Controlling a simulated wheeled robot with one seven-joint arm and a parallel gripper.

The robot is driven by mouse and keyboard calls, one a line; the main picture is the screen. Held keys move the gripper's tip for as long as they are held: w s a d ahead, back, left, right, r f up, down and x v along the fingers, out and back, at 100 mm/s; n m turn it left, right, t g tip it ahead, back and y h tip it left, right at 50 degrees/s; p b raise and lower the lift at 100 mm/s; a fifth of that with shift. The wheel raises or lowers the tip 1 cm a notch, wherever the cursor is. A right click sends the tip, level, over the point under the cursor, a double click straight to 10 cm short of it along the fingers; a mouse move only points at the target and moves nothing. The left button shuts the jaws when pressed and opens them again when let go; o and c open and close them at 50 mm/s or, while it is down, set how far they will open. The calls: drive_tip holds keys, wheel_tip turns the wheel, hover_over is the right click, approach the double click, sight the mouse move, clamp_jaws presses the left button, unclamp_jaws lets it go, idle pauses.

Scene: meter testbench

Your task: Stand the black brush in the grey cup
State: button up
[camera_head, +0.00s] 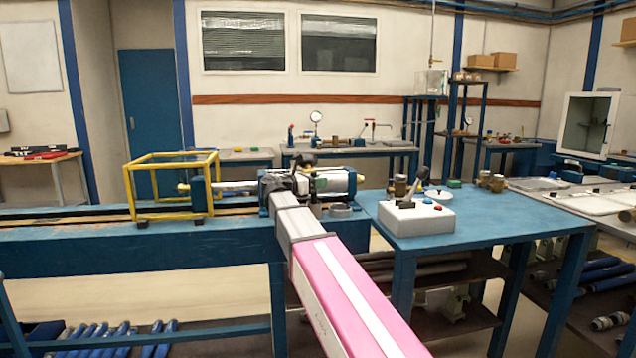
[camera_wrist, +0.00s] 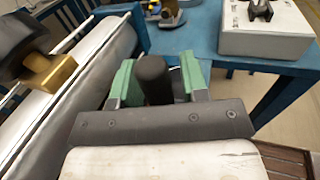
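A dark upright cylinder, which looks like the handle of the black brush (camera_wrist: 154,78), stands between the green fingertips of my gripper (camera_wrist: 160,82) in the wrist view. It lies close to the left finger, with a narrow gap showing toward the right one. I cannot tell whether the fingers grip it. Its lower end is hidden by the gripper body. In the head view my gripper (camera_head: 312,182) is beside the metal pipe on the bench, partly hidden by my arm. A low grey round thing, probably the grey cup (camera_head: 341,211), sits just right of it at the bench edge.
A white control box (camera_head: 415,218) with a black lever stands on the blue table (camera_head: 500,222), with brass fittings (camera_head: 400,186) behind it. A yellow frame (camera_head: 171,217) stands on the bench at left. A black-and-brass part (camera_wrist: 48,72) is close at left in the wrist view.

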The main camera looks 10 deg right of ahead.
drive_tip(key=shift+o, duration=0.4)
drive_tip(key=shift+a, duration=0.1)
drive_tip(key=v, duration=1)
drive_tip(key=shift+s+a, duration=0.15)
drive_tip(key=shift+a, duration=0.15)
